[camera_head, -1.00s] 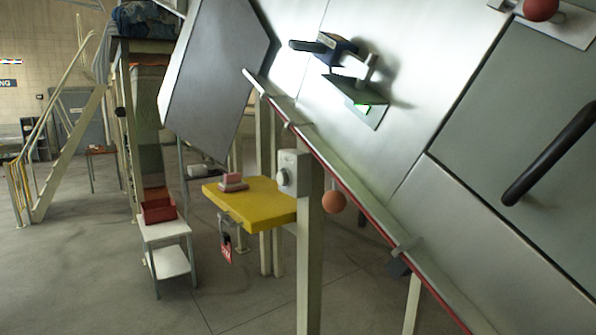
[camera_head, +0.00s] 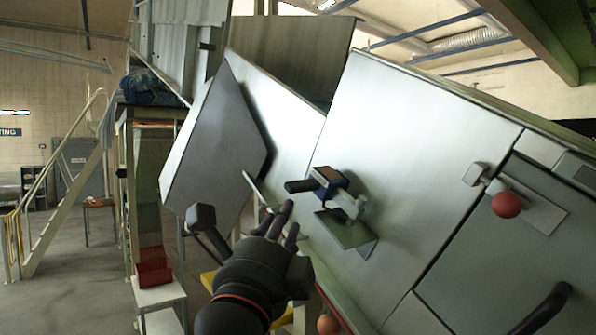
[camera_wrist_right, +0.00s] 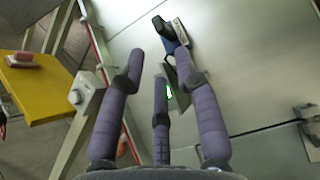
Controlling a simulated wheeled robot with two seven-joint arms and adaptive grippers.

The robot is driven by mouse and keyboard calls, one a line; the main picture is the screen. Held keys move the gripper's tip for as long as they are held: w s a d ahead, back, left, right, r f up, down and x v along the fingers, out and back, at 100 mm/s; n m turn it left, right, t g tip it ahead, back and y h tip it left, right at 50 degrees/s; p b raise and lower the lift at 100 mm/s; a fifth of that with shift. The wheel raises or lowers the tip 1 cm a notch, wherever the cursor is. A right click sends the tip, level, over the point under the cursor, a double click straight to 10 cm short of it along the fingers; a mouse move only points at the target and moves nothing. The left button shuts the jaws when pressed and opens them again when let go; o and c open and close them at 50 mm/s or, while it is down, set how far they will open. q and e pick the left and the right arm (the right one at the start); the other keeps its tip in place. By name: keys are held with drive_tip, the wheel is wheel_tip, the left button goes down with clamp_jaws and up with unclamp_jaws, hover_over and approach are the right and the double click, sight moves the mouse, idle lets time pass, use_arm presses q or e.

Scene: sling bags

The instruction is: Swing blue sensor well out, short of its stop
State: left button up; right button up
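The blue sensor (camera_head: 328,181) is a small blue box with a black cylindrical end pointing left. It sits on a grey pivot bracket (camera_head: 350,207) above a plate (camera_head: 347,232) on the sloping metal panel. My right gripper (camera_head: 283,218) is just left of and below the sensor, apart from it in the head view. In the right wrist view my right gripper (camera_wrist_right: 158,70) has its fingers spread with nothing between them. The sensor (camera_wrist_right: 170,34) is beyond the fingertips there, and a green light shows on the plate, partly hidden by the fingers. My left gripper is not in view.
A red ball knob (camera_head: 506,205) on a bracket and a black handle (camera_head: 545,309) are on the panel to the right. A grey angled plate (camera_head: 215,150) stands left of the sensor. A yellow shelf (camera_wrist_right: 38,90) and a post-mounted box are at the lower left.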

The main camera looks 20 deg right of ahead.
sight(294, 194)
drive_tip(key=p+x, duration=0.4)
drive_tip(key=x, duration=0.7)
clamp_jaws()
